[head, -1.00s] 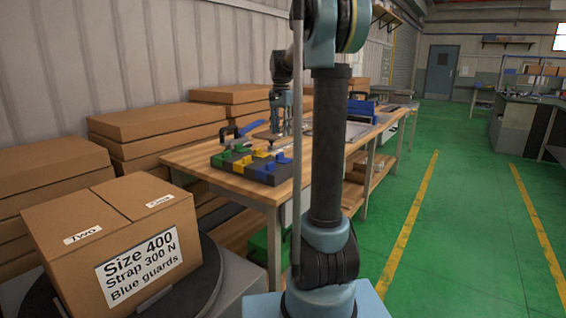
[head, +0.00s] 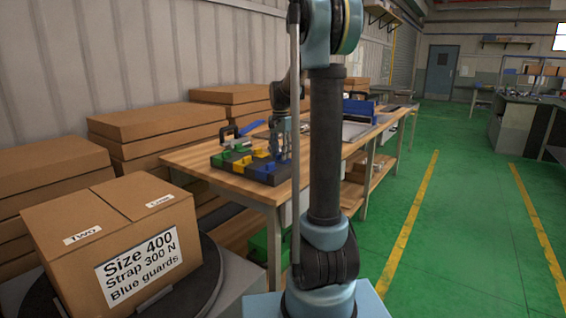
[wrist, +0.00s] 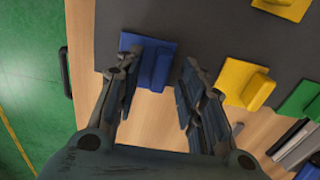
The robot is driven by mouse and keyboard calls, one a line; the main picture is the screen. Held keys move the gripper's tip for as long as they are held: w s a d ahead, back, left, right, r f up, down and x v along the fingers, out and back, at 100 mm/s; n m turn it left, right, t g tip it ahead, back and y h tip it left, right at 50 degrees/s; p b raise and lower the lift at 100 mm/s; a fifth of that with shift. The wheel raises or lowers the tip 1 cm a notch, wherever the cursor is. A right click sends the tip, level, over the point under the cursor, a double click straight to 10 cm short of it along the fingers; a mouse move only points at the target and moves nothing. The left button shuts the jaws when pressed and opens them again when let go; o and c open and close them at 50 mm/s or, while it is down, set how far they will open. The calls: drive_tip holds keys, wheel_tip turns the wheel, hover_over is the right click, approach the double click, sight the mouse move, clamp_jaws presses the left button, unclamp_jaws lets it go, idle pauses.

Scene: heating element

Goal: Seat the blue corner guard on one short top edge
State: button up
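A blue corner guard (wrist: 148,60) lies on the dark tray (wrist: 108,30) in the wrist view, with its raised rib between my fingers. My gripper (wrist: 158,82) is open around that rib, and no grip on it shows. The cardboard box (head: 115,240) stands at the left front on a round dark turntable (head: 208,285). Its label reads "Size 400, Strap 300 N, Blue guards". Its top edges look bare.
Yellow guards (wrist: 245,84) and a green guard (wrist: 302,100) sit beside the blue one on the tray. Metal strips lie on the wooden bench (head: 215,183) at its edge in the wrist view. Stacked cartons (head: 155,120) line the wall. The green floor at right is clear.

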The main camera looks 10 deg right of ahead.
clamp_jaws()
